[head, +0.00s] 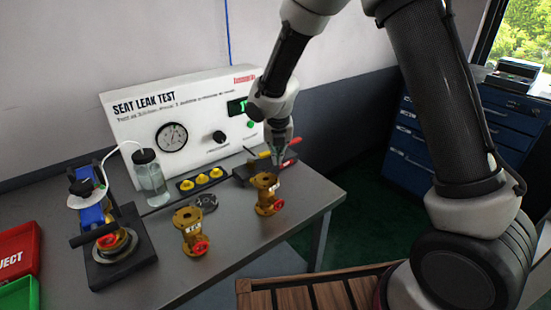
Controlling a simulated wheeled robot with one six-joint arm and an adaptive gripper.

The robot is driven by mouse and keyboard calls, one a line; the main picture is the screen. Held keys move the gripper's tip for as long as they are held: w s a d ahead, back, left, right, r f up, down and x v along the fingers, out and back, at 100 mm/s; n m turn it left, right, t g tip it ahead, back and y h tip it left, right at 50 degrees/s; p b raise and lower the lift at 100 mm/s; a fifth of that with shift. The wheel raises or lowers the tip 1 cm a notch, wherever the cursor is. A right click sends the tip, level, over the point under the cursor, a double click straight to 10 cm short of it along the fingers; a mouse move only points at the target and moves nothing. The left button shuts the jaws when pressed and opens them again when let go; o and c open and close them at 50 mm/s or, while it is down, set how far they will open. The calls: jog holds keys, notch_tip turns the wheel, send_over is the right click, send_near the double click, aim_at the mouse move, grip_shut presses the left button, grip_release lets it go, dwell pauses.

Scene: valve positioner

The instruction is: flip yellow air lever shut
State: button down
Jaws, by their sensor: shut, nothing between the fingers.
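My gripper (279,157) is shut and empty, pointing down at the right end of the bench, in front of the panel's right edge. A small yellow bar (264,155) shows just left of its fingertips, near the foot of the white SEAT LEAK TEST panel (125,149). It may be the yellow air lever, but it is too small and partly covered to tell its position. I cannot tell whether the fingers touch it. A red piece (294,141) shows right of the fingers. The panel has a round gauge (171,137), a black knob (218,137) and a green display (237,106).
Two brass valves (267,194) (190,230) stand in front. Several yellow pieces sit in a black holder (183,189). A clear bottle (149,178) and a clamp fixture (103,230) stand left. Red (17,247) and green (18,295) bins are far left. The front right bench top is clear.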

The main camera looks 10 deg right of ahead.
jog(key=shift+w, duration=0.6)
dwell(0.3)
